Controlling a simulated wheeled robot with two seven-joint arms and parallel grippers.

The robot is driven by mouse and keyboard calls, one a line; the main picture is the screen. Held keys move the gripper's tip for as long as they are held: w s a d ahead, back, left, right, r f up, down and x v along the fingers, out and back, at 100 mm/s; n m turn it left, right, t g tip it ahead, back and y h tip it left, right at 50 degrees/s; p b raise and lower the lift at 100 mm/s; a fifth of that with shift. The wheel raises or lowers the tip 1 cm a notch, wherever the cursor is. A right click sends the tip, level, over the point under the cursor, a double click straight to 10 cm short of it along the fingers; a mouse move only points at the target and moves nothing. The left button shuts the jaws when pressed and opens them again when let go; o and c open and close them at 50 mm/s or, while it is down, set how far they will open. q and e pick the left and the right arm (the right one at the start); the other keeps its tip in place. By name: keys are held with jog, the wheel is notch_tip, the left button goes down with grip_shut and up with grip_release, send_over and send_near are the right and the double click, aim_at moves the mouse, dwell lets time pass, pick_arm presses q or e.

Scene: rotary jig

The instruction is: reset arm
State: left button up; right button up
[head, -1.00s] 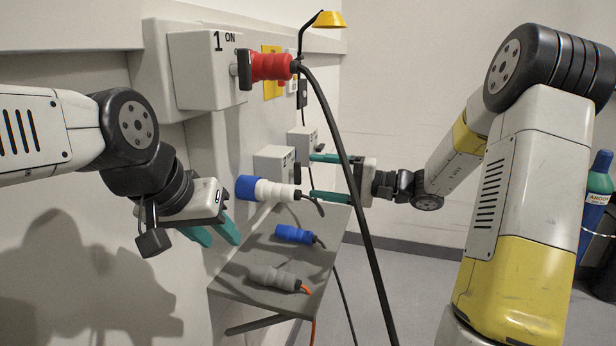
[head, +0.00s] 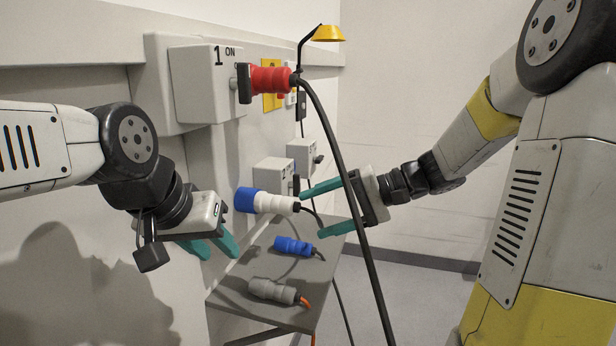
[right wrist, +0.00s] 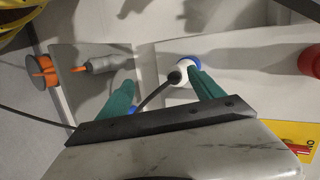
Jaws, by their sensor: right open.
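My left gripper (head: 222,252) hangs by the wall at the left, its two teal fingers apart and nothing between them. My right gripper (head: 314,214) is open and empty, its teal fingers pointing left towards the white and blue plug (head: 268,201). In the right wrist view this plug (right wrist: 184,73) shows almost end-on between the open fingers, apart from the palm. The plug lies level with its blue end towards the wall; I cannot tell what that end is seated in. A red plug (head: 268,79) is in the switch box marked 1 (head: 203,88).
A thick black cable (head: 350,185) from the red plug hangs in front of my right gripper. A grey shelf (head: 235,301) below holds a blue plug (head: 292,246) and a grey plug (head: 272,290). A yellow lamp (head: 328,33) is above.

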jog(key=s+d+f+n+h, duration=0.1)
jog(key=s+d+h, duration=0.1)
jog(key=s+h, duration=0.6)
jog(key=s+d+r+t+h, duration=0.2)
jog(key=s+d+t+h, duration=0.1)
jog(key=d, duration=0.5)
jog(key=shift+s+d+n+t, duration=0.2)
jog(key=shift+s+n+t, duration=0.1)
jog(key=shift+s+t, duration=0.8)
jog(key=shift+s, duration=0.15)
jog(key=shift+c, duration=0.5)
